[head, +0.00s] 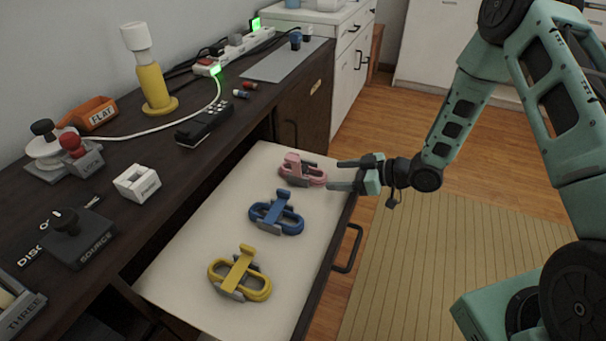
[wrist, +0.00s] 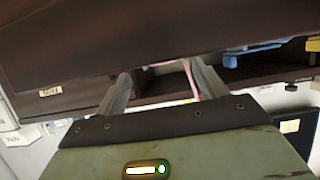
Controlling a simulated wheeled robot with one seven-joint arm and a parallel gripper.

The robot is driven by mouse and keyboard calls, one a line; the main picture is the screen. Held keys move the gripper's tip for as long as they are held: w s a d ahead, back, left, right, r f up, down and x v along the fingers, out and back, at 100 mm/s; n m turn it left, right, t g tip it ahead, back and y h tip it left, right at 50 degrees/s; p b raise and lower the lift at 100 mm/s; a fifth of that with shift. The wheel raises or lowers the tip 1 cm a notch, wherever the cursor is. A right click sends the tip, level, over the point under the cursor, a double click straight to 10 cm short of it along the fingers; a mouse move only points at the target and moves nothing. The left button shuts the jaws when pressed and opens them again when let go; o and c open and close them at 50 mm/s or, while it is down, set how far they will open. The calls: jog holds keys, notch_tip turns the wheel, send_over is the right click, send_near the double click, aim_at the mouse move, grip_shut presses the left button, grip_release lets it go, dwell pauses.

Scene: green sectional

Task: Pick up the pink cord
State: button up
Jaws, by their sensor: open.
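The pink cord (head: 301,170) lies coiled at the far end of an open drawer (head: 194,262) with a pale inside. In the wrist view a thin pink piece (wrist: 190,78) shows between the fingers, beside the right finger; most of the cord is hidden there. My gripper (head: 338,174) is open, just right of the pink cord at the drawer's right edge, with its fingers pointing left toward it. It also shows in the wrist view (wrist: 163,82). I cannot tell whether a fingertip touches the cord.
A blue cord (head: 277,213) and a yellow cord (head: 240,274) lie nearer in the drawer. The drawer handle (head: 348,248) sticks out at right. The dark desktop (head: 165,165) on the left holds a yellow-and-white lamp-like object (head: 153,85) and a black remote-like device (head: 204,124). Open floor lies right.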

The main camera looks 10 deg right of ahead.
aim_at(326, 176)
jog(key=x, duration=0.5)
jog(key=shift+s+f+b, duration=0.1)
jog(key=shift+f+b, duration=0.1)
jog(key=shift+b, duration=0.2)
jog(key=c, duration=1.1)
jog(key=shift+r, duration=0.1)
